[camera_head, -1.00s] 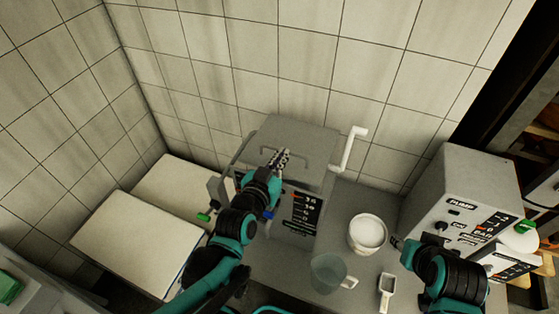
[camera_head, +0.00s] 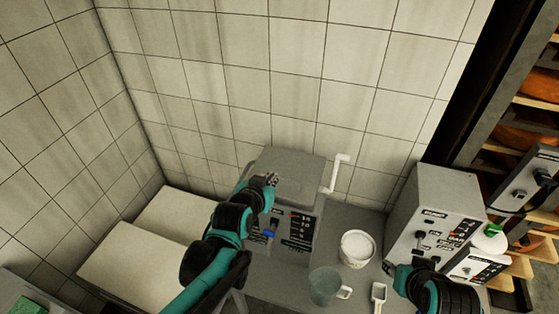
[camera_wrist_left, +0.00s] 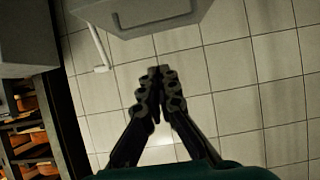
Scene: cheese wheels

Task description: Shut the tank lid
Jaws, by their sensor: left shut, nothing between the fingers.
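The grey tank (camera_head: 268,245) stands against the tiled wall, with dials and dark labels on its front. Its grey lid (camera_head: 297,165) shows as a broad panel at the tank's top; I cannot tell whether it is fully down. In the left wrist view the lid (camera_wrist_left: 125,27) and its bar handle (camera_wrist_left: 152,18) are at the top edge. My left gripper (camera_head: 271,179) is shut and empty in front of the lid. Its closed fingers (camera_wrist_left: 159,72) appear apart from the handle in the wrist view. My right gripper (camera_head: 388,267) is low on the right; its jaws are too small to read.
A white pipe (camera_head: 336,172) rises right of the tank. A white tub (camera_head: 357,248), a clear jug (camera_head: 325,286) and a scoop (camera_head: 379,293) stand on the grey counter. A grey pump box (camera_head: 435,205) is at right. Pale slabs (camera_head: 135,260) lie at left.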

